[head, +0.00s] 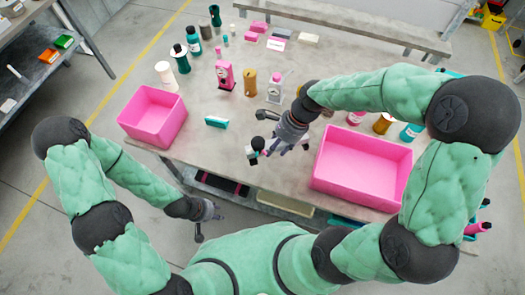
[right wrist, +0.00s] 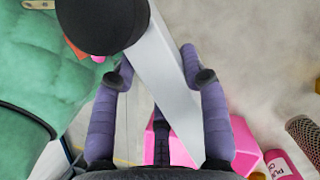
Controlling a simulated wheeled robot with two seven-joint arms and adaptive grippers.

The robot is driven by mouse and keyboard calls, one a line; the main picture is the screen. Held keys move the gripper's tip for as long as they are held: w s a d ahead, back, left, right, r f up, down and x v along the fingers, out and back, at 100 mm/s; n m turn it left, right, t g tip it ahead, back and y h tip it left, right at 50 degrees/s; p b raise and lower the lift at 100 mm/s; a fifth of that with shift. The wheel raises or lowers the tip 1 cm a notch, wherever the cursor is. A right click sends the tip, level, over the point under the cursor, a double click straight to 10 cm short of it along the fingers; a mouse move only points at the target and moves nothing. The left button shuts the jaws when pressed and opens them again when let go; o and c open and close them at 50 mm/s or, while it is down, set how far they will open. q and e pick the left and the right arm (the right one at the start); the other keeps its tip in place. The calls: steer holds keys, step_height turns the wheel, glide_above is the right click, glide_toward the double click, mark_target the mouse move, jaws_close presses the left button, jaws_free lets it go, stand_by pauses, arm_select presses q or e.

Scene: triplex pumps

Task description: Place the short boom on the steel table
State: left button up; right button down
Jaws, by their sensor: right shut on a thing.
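My right gripper (head: 283,143) is over the front middle of the steel table (head: 205,150). It is shut on the short boom, a pale grey bar (right wrist: 165,75) with a round black end (right wrist: 102,20) in the right wrist view. The bar passes between the purple fingers (right wrist: 158,75). In the head view the boom's black end (head: 258,143) shows beside the gripper; the rest is partly hidden. I cannot tell whether the boom touches the table. My left gripper (head: 210,210) is low, in front of the table's near edge, small in view, with its fingers unclear.
A pink bin (head: 153,115) stands at the table's left, and a larger pink bin (head: 362,168) right of my right gripper. Pink (head: 225,75), gold (head: 250,83) and grey (head: 274,88) pump-like units stand behind, with several bottles. A dark part (head: 268,114) lies behind the gripper.

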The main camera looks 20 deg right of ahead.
steer(key=shift+s+a+m+t, duration=0.55)
steer(key=shift+s+m+t, duration=0.85)
steer(key=shift+s+m, duration=1.9)
steer(key=shift+m+h, duration=0.3)
steer(key=shift+h, duration=0.1)
steer(key=w+f+b, duration=0.1)
steer(key=w+f, duration=0.2)
steer(key=w, duration=0.1)
steer(key=w+f+b, duration=0.2)
steer(key=w+f, duration=0.1)
steer(key=w, duration=0.2)
steer(key=w+a+f+b, duration=0.1)
steer(key=w+f+b, duration=0.1)
steer(key=w+f, duration=0.1)
steer(key=shift+w+f, duration=0.4)
steer(key=shift+w, duration=0.4)
steer(key=f, duration=0.1)
steer(key=f+b, duration=0.2)
steer(key=f, duration=0.1)
steer(key=shift+w+a, duration=0.1)
steer(key=shift+w, duration=0.25)
steer(key=shift+r, duration=0.1)
steer(key=c, duration=0.6)
jaws_free()
steer(key=shift+c, duration=0.2)
